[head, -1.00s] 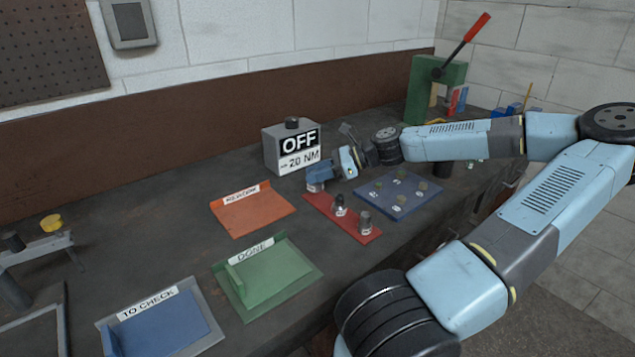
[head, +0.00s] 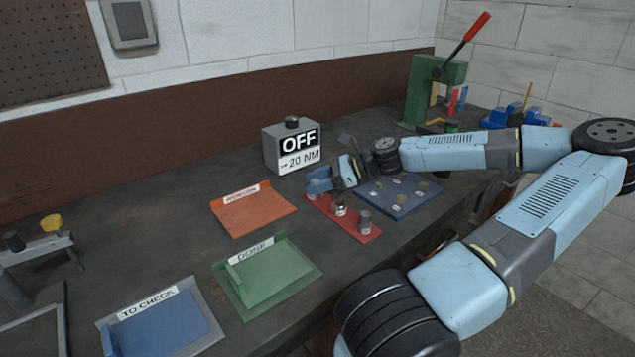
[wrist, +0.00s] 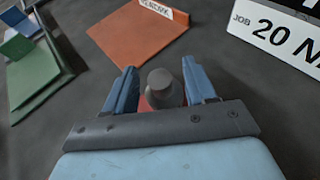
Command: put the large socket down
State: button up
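The large socket (wrist: 164,88) is a grey, stepped cylinder between my gripper's fingers in the wrist view. It stands upright on the red rail (head: 350,229), at the rail's far left end. Slivers of red show beside it between the blue fingers. My gripper (wrist: 160,85) is spread around it, with a narrow gap visible at least on the left. In the head view my gripper (head: 319,180) is low over that rail end and mostly hides the socket. Two other sockets stand on the rail, one in the middle (head: 340,207) and one at the near end (head: 365,221).
A blue board (head: 397,208) with several pegs lies right of the rail. A grey box reading OFF and 20 NM (head: 288,150) stands behind. Orange (head: 252,213), green (head: 268,275) and blue TO CHECK (head: 165,325) trays lie left. A green press (head: 420,95) stands at the back right.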

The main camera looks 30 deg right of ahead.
jog(key=v, duration=1.2)
jog(key=shift+s, duration=0.1)
dwell(0.4)
